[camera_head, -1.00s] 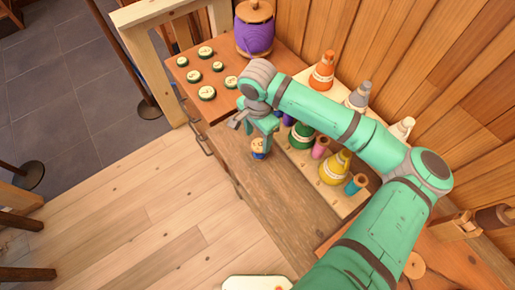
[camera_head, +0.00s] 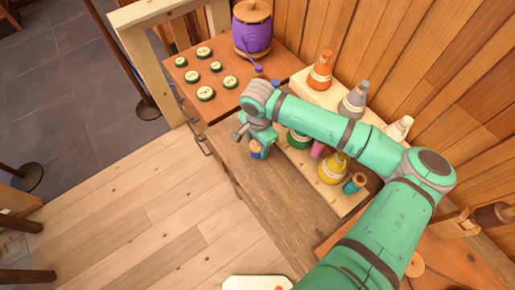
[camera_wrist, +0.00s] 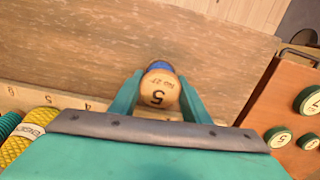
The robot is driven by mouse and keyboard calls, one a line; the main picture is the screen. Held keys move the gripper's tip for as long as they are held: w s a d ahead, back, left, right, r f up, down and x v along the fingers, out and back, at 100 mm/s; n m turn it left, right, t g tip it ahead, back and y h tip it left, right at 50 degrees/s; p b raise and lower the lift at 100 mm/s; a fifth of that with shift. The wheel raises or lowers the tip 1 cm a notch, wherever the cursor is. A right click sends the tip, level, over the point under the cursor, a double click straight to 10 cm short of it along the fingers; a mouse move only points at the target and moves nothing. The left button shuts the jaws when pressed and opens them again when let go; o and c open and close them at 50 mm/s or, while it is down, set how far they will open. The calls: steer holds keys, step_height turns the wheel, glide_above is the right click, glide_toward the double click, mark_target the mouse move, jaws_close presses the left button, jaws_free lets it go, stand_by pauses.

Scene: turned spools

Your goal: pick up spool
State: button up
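The spool (camera_wrist: 160,91) stands upright on the brown wooden top, showing a pale wooden end marked "5" and a band of blue thread in the wrist view. In the head view the spool (camera_head: 256,152) is partly covered by my gripper (camera_head: 262,146). In the wrist view my gripper (camera_wrist: 160,78) has one green finger on each side of the spool, at or very close to its edges. I cannot tell whether the fingers press on it. The spool's lower part is hidden.
A pale rack (camera_head: 298,160) with coloured cones and small spools stands close to the right of my gripper. Several numbered discs (camera_head: 205,93) lie on a reddish-brown top at the back left. A large purple spool (camera_head: 252,38) stands behind them. Bare wood (camera_head: 290,200) lies in front.

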mark_target(257, 144)
stand_by(0.3)
steer(key=shift+r, duration=0.5)
step_height(257, 144, up, 2)
steer(key=shift+a+r, duration=0.1)
steer(key=shift+r, duration=0.1)
steer(key=s+d+r, duration=0.4)
steer(key=s+r, duration=0.5)
steer(key=s, duration=0.4)
steer(key=shift+s+d+r, duration=0.2)
steer(key=shift+r, duration=0.1)
steer(key=shift+w, duration=0.1)
